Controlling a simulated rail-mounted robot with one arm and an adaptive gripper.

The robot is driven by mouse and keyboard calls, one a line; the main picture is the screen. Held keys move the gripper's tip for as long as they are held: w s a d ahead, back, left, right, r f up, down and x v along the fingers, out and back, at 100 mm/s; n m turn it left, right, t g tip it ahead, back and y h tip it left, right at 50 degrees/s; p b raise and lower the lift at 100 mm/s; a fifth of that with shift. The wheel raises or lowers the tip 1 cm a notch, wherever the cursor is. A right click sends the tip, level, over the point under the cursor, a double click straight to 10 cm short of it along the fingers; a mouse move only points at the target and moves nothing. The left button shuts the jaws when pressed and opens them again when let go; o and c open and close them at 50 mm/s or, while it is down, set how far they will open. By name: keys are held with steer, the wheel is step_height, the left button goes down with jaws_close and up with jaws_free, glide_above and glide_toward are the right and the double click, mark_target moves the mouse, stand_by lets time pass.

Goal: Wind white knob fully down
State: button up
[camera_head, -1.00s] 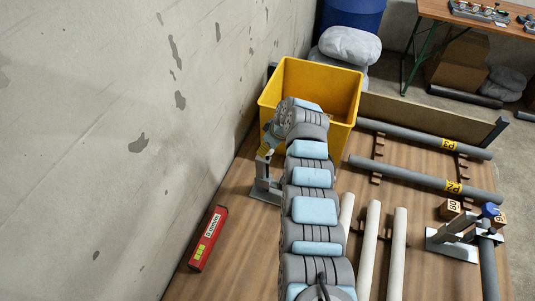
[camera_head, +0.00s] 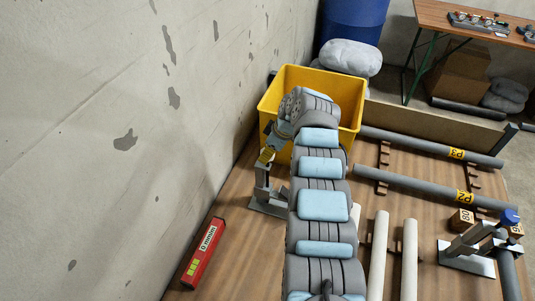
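A grey metal clamp stand (camera_head: 268,204) stands on the wooden bench top, left of my arm. My gripper (camera_head: 266,158) points down at the top of this stand, at the end of my grey and light-blue arm. No white knob can be made out; the top of the stand is hidden by or merged with my gripper. The fingers are too small to tell whether they are open or shut. A second clamp stand (camera_head: 468,262) with a blue knob (camera_head: 509,216) stands at the right, around a grey pipe.
A yellow bin (camera_head: 348,83) stands behind my gripper. A red box (camera_head: 203,254) lies near the wall. Grey pipes labelled P2 (camera_head: 420,185) and P3 (camera_head: 425,142) lie on supports at right. Pale pipes (camera_head: 410,262) lie right of my arm.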

steer(key=o, duration=1.2)
steer(key=v, duration=1.2)
steer(key=shift+d, duration=0.1)
